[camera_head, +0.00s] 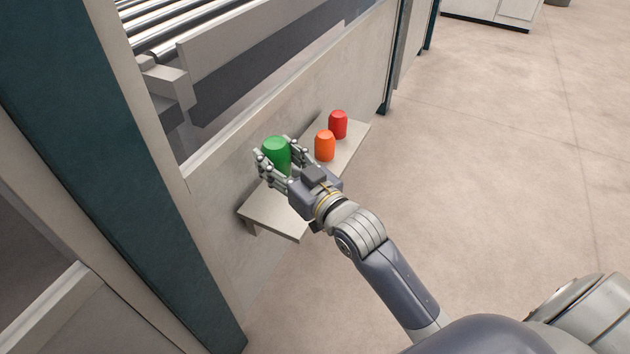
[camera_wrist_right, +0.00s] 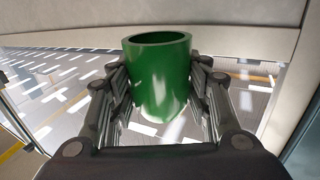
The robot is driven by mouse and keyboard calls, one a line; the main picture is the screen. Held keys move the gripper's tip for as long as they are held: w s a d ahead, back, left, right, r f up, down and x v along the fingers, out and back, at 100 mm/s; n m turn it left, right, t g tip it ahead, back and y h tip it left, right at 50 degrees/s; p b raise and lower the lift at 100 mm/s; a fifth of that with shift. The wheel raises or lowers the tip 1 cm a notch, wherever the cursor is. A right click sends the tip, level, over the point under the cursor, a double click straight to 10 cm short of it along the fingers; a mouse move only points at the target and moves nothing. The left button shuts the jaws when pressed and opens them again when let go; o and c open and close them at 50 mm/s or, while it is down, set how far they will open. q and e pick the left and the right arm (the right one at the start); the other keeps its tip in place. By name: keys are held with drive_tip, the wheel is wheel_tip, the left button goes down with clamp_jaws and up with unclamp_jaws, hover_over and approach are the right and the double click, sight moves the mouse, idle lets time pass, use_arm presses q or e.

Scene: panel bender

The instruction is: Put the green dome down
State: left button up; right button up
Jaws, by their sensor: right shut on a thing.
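The green dome (camera_head: 276,153) is between the fingers of my right gripper (camera_head: 277,160), above the small shelf (camera_head: 270,213) on the machine's side. My right gripper is shut on it, with fingers on both sides. In the right wrist view the green dome (camera_wrist_right: 158,75) shows an open, hollow upper end and sits between both finger pairs of the gripper (camera_wrist_right: 160,90). Whether its bottom touches the shelf cannot be told, as the gripper hides it. My left gripper is not in view.
An orange dome (camera_head: 325,146) and a red dome (camera_head: 338,125) stand on the far part of the shelf, right of the green one. The machine panel (camera_head: 225,165) rises behind the shelf. The shelf's near left end is bare. Open floor (camera_head: 480,180) lies to the right.

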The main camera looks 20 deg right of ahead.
drive_tip(key=shift+y, duration=0.3)
drive_tip(key=f+b, duration=0.1)
drive_tip(key=w+f+b, duration=0.1)
drive_tip(key=f, duration=0.1)
drive_tip(key=w+f+b, duration=0.1)
drive_tip(key=shift+d+f+b, duration=0.1)
drive_tip(key=shift+f+b, duration=0.25)
drive_tip(key=shift+w+f, duration=0.1)
drive_tip(key=shift+f, duration=0.05)
drive_tip(key=b, duration=0.3)
hover_over(282, 210)
wheel_tip(282, 210, down, 6)
drive_tip(key=shift+r, duration=0.25)
drive_tip(key=shift+f, duration=0.35)
wheel_tip(282, 210, down, 4)
drive_tip(key=shift+r+b, duration=0.15)
drive_tip(key=shift+b, duration=0.45)
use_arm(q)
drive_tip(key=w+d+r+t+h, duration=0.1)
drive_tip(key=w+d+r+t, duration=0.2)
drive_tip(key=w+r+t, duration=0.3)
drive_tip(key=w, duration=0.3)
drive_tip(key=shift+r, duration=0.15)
